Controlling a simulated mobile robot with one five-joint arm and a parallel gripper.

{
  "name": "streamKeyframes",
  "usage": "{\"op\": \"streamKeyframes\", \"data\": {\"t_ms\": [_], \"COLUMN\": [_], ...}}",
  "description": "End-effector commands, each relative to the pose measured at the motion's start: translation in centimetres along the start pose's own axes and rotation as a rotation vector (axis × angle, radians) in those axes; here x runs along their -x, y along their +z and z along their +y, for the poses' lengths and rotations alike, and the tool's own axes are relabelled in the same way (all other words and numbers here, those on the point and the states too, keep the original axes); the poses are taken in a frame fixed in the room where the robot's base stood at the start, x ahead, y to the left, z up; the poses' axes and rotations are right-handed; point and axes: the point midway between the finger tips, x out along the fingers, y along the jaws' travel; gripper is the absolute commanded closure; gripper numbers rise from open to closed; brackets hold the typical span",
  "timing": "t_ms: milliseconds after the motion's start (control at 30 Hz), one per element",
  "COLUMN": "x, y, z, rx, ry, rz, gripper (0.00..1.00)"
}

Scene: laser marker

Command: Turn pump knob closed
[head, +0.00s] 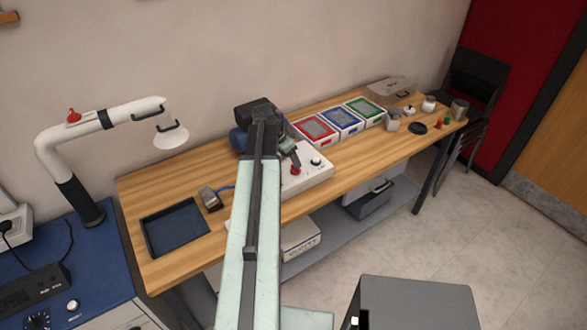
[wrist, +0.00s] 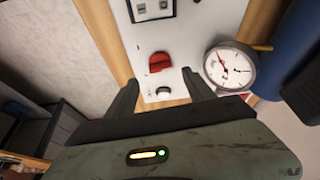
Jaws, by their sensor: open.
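The pump has a white control box (head: 318,178) on the wooden bench in the head view. The red knob lies just beyond the fingertips, and I see no contact. A round pressure gauge (wrist: 230,66) is right of the right finger.
Red (head: 315,130), blue (head: 342,121) and green (head: 366,110) trays stand behind the box to the right. A dark tray (head: 174,228) lies at the bench's left end. A white lamp-like extraction arm (head: 100,120) rises at left. A blue cylinder (wrist: 290,60) is close on the right.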

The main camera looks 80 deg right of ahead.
Motion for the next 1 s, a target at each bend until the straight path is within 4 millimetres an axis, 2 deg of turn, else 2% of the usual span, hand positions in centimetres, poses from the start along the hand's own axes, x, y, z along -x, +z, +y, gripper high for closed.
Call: {"op": "streamKeyframes", "data": {"t_ms": [33,200,300,533,567,767,800,1000], "x": [-1.8,-4.8,-5.5,-5.2,-5.2,-5.2,-5.2,-5.2], "y": [0.3,0.3,0.2,0.1,0.1,0.1,0.1,0.1], "z": [-0.1,-0.1,-0.1,0.0,-0.1,-0.1,-0.1,0.0], "rx": [0.0,0.0,0.0,0.001,0.001,0.001,0.001,0.016], "ry": [0.0,0.0,-0.001,-0.001,-0.001,-0.001,-0.001,-0.007], "rz": [0.0,-0.001,-0.001,-0.001,-0.001,0.0,0.0,-0.001], "gripper": [0.38,0.38,0.38,0.38,0.41,0.97,1.0,1.0]}}
